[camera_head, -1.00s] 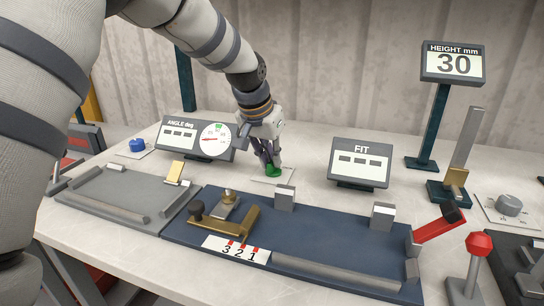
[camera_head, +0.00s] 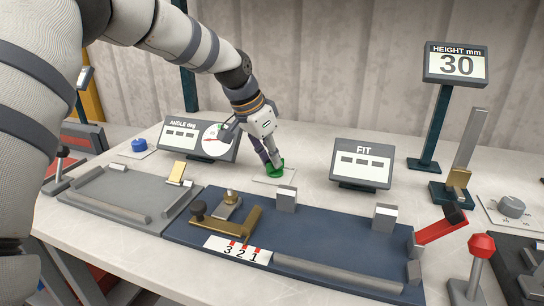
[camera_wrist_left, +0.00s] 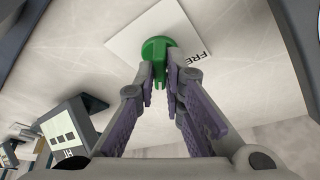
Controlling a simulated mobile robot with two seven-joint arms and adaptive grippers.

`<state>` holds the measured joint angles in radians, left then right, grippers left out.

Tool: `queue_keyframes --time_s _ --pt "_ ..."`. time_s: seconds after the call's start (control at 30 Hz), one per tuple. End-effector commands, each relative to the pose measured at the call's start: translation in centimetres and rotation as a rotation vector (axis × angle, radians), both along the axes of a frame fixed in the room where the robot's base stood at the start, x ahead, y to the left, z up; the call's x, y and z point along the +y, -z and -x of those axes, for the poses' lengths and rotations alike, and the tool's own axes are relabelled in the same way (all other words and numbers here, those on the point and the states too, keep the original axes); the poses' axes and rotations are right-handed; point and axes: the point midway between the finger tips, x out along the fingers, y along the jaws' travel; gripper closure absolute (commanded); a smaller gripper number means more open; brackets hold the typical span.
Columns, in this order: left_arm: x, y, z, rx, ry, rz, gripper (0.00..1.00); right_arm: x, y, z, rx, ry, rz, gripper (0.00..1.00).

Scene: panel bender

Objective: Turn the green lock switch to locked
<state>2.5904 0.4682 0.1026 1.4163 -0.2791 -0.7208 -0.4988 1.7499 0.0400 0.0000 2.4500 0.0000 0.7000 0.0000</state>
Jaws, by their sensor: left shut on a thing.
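The green lock switch (camera_head: 275,172) sits on a small white plate (camera_head: 261,179) behind the blue bed. My left gripper (camera_head: 270,163) comes down on it from above and is shut on it. In the left wrist view the green switch (camera_wrist_left: 158,47) has a round base and a raised grip, and the fingertips (camera_wrist_left: 167,70) are on both sides of that grip. Part of a label, "FRE", shows on the white plate (camera_wrist_left: 125,40); the rest is hidden. My right gripper is not in view.
The angle display with its dial (camera_head: 183,134) stands left of my left gripper, and the FIT display (camera_head: 362,165) stands to the right. A blue button (camera_head: 139,145) is at the far left. The blue bed (camera_head: 320,235) with stops lies in front.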

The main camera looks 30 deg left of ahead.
Motion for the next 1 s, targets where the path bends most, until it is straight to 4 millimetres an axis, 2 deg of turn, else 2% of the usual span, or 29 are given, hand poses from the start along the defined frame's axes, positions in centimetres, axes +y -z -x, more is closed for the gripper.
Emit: queue_keyframes --time_s 0.27,0.3,0.37,0.67,0.77,1.0 --pt "0.0 0.2 0.1 0.006 0.004 -0.002 1.00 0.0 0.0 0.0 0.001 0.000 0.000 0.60" --pt "0.0 0.2 0.1 0.006 0.004 -0.002 0.81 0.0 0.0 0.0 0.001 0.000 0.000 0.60" --pt "0.0 0.2 0.1 0.005 0.003 -0.002 0.70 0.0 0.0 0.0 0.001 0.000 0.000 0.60" --pt "0.0 -0.1 0.1 0.002 0.001 -0.001 0.70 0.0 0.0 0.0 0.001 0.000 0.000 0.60" --pt "0.2 -1.5 0.5 -0.003 0.001 -0.002 0.70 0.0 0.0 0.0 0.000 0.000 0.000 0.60" --pt "1.2 -7.5 2.8 -0.002 0.001 -0.001 0.70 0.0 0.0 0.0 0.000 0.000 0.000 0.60"
